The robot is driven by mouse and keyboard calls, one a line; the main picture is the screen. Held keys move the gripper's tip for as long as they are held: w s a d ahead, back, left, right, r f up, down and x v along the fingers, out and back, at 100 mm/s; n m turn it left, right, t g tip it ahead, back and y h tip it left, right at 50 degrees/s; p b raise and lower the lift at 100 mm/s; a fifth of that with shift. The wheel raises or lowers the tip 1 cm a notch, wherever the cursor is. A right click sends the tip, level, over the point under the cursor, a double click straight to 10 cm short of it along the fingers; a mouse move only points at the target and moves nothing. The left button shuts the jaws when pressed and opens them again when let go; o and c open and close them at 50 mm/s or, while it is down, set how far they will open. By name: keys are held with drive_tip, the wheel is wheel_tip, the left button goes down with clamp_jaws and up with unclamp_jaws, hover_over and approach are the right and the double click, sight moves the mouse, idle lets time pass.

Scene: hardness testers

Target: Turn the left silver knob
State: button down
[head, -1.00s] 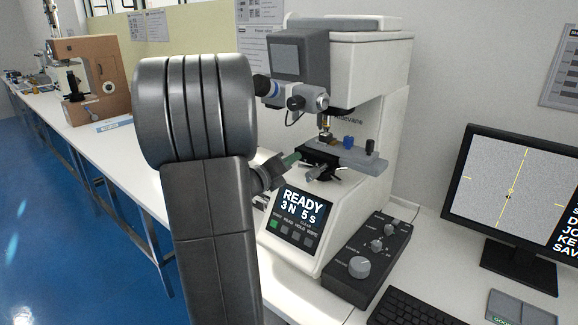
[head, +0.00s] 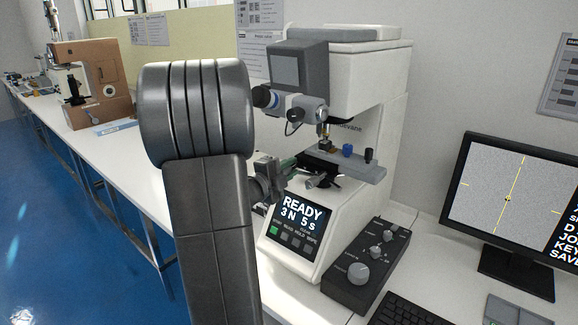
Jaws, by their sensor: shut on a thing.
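A silver knob (head: 318,181) points forward from the stage. My gripper (head: 292,169) is at the left side of the stage, beyond my arm. It is shut on the left silver knob, which is mostly hidden by the jaws. A green part shows at the jaws. The exact contact is too small to see.
The tester's front panel (head: 298,222) reads "READY 3N 5s". A black control box (head: 352,288) with several grey knobs stands to the right. A monitor (head: 510,205) and a keyboard (head: 415,310) are farther right. A brown tester (head: 95,85) stands at the back left.

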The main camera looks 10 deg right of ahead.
drive_tip(key=n+p, duration=0.2)
drive_tip(key=n, duration=0.3)
drive_tip(key=shift+n, duration=0.3)
idle(0.4)
drive_tip(key=c, duration=1.2)
unclamp_jaws()
drive_tip(key=shift+c, duration=0.2)
drive_tip(key=b+v, duration=0.2)
drive_tip(key=v, duration=1.1)
drive_tip(key=shift+s+a, duration=0.25)
drive_tip(key=shift+a, duration=0.05)
drive_tip(key=shift+d, duration=0.1)
